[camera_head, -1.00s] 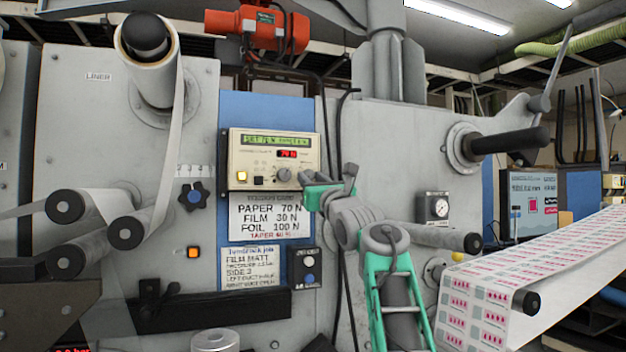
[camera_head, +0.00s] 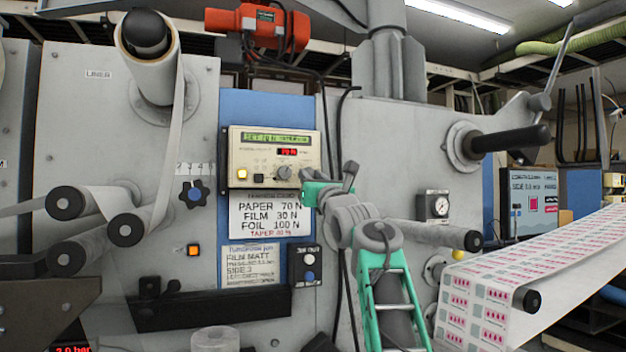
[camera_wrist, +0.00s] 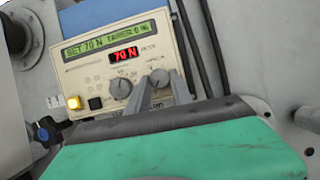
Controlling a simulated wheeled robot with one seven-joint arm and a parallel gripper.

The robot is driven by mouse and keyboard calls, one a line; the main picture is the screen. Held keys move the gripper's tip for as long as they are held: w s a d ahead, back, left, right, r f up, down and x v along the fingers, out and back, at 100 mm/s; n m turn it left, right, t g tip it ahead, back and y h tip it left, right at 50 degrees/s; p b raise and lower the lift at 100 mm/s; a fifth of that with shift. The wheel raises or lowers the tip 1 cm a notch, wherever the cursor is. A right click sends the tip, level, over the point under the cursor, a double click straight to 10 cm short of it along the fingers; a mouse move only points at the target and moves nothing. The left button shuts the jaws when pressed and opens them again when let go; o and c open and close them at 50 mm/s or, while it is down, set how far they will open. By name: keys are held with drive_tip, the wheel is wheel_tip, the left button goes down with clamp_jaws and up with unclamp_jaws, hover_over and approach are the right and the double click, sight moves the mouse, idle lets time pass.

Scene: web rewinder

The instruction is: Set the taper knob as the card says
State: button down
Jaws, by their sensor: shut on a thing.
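The beige control box (camera_head: 274,158) is on the blue panel; it also shows in the wrist view (camera_wrist: 92,72). Its green display (camera_wrist: 115,33) reads "SET 70 N TAPER 0 %" and its red readout (camera_wrist: 124,54) 70 N. A left knob (camera_wrist: 121,88) stands free. The right knob, apparently the taper knob (camera_wrist: 160,77), sits between the fingers of my gripper (camera_wrist: 157,91), shut on it. In the head view my gripper (camera_head: 304,182) reaches the box's lower right corner. The tension card (camera_head: 270,217) lists paper 70 N, film 30 N, foil 100 N and a red taper line, its number unclear.
A job card (camera_head: 252,266) below reads film matt, side 2. A yellow lit button (camera_wrist: 75,103) and a black one (camera_wrist: 95,103) sit left of the knobs. Black cables run beside the box.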

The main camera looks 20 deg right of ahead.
drive_tip(key=m+g+h, duration=0.1)
drive_tip(key=m+h, duration=0.1)
drive_tip(key=m, duration=0.3)
drive_tip(key=m+g+h+p, duration=0.1)
drive_tip(key=m+h, duration=0.1)
drive_tip(key=m, duration=0.3)
drive_tip(key=m+g+h, duration=0.1)
drive_tip(key=m+h, duration=0.1)
drive_tip(key=m, duration=0.3)
drive_tip(key=shift+a+r+p, duration=0.2)
drive_tip(key=shift+a+p, duration=0.15)
drive_tip(key=shift+a, duration=0.05)
drive_tip(key=shift+m+h, duration=0.3)
drive_tip(key=shift+m, duration=0.1)
drive_tip(key=c, duration=1.1)
unclamp_jaws()
drive_tip(key=b+v, duration=0.6)
drive_tip(key=v, duration=0.1)
drive_tip(key=shift+s+a+r, duration=0.1)
drive_tip(key=shift+s+a, duration=0.1)
drive_tip(key=shift+s, duration=0.2)
